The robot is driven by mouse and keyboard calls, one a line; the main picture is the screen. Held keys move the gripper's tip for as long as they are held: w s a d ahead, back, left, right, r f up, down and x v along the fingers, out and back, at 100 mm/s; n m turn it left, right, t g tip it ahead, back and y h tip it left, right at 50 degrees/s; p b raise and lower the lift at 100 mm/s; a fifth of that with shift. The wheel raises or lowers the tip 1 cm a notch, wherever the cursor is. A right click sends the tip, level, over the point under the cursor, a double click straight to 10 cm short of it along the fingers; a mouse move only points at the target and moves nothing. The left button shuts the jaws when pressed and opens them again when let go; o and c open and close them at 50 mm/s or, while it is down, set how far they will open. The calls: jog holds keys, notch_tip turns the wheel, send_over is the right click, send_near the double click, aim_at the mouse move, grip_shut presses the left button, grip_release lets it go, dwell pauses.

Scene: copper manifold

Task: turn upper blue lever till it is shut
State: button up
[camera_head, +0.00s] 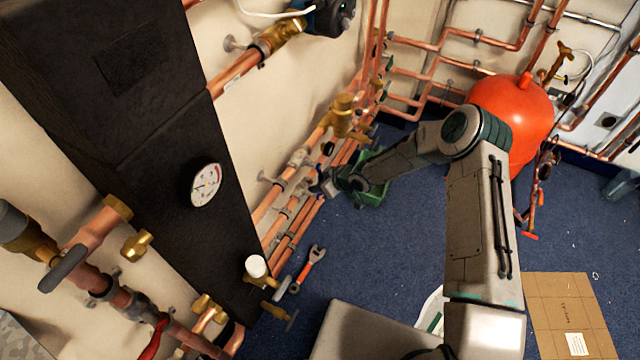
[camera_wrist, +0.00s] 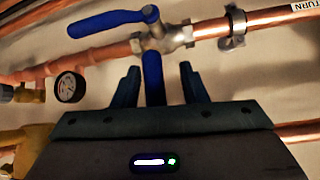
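In the wrist view, a blue lever (camera_wrist: 105,23) lies along a copper pipe, reaching left from a metal valve body (camera_wrist: 170,38). A second blue lever (camera_wrist: 153,76) points down from near the same valve. My gripper (camera_wrist: 161,75) is open, with its two dark fingers on either side of this second lever and a visible gap on both sides. The lever's lower end is hidden behind the gripper body. In the head view my gripper (camera_head: 328,184) is by the wall pipes, small and partly hidden by my arm; the levers cannot be made out there.
A small round gauge (camera_wrist: 70,87) sits left of my gripper in the wrist view. A pipe clamp (camera_wrist: 233,28) is at the upper right.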

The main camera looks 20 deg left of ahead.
jog(key=p+v, duration=0.2)
jog(key=v, duration=1.1)
jog(key=shift+r, duration=0.25)
jog(key=shift+s+d, duration=0.1)
jog(key=shift+d, duration=0.1)
jog(key=s+d+r+m+t+h+p, duration=0.15)
jog(key=d+r+m+h+p, duration=0.6)
jog(key=d+r, duration=1.55)
jog(key=s+d+r+m+p, duration=0.1)
jog(key=s+d+r+m, duration=0.2)
jog(key=s+r, duration=0.6)
jog(key=s+d+r+m+h+p, duration=0.1)
jog(key=s+d+r+m+p, duration=0.1)
jog(key=s+r, duration=0.8)
jog(key=shift+s+d+r+m+g, duration=0.25)
jog(key=shift+s+d+m+g, duration=0.2)
jog(key=shift+s+d+m, duration=0.45)
jog(key=shift+a, duration=0.2)
